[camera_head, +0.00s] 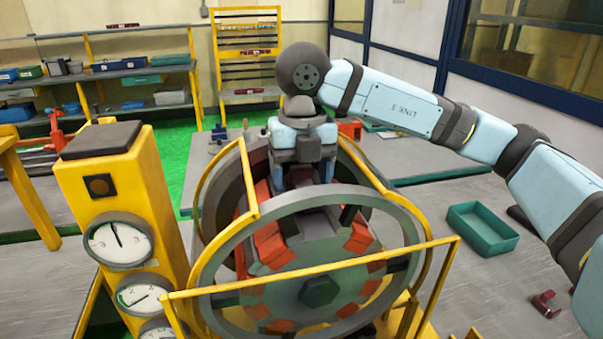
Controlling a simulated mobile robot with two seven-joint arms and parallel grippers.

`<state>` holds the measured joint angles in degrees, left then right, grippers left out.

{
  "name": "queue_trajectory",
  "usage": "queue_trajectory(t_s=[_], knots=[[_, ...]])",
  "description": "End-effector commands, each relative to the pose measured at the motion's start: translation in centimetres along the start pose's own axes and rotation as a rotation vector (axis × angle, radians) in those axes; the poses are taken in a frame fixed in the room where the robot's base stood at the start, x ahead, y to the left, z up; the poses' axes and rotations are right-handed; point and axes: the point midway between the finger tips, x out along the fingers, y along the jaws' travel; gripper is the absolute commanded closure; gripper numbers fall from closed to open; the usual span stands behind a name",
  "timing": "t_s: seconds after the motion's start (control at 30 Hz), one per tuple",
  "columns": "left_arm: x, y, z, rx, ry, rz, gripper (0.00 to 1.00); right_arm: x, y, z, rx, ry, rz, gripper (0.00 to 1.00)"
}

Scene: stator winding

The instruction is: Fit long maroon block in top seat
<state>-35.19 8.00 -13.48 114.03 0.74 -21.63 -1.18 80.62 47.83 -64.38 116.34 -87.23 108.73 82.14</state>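The stator (318,257) stands in the middle, a grey wheel-like core with orange-red blocks around it inside large grey rings. My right gripper (312,182) points down into the top of the stator, at its top seat, between orange-red blocks on either side. A small maroon piece (546,304) lies on the grey surface at the lower right. My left gripper is not in view.
A yellow frame with rails (310,278) surrounds the stator. A yellow post with dials (122,220) stands at left. An empty-looking green tray (482,229) sits at right. Maroon pieces lie on the yellow rack (248,91) behind. The grey surface around the tray is mostly free.

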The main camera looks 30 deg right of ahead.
Motion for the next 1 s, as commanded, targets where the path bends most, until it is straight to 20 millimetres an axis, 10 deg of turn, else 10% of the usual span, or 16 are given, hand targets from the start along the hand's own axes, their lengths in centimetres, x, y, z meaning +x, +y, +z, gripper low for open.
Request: queue_trajectory(t_s=[0.27,0.7,1.0], knots=[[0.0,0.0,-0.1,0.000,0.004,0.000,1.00,-1.1,0.1,0.1,0.001,-0.002,0.001,0.28],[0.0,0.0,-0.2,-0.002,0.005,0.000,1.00,-10.7,0.0,0.0,0.001,-0.005,0.000,0.28],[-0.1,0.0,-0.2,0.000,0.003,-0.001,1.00,-13.6,0.0,0.0,0.001,-0.001,0.000,0.28]])
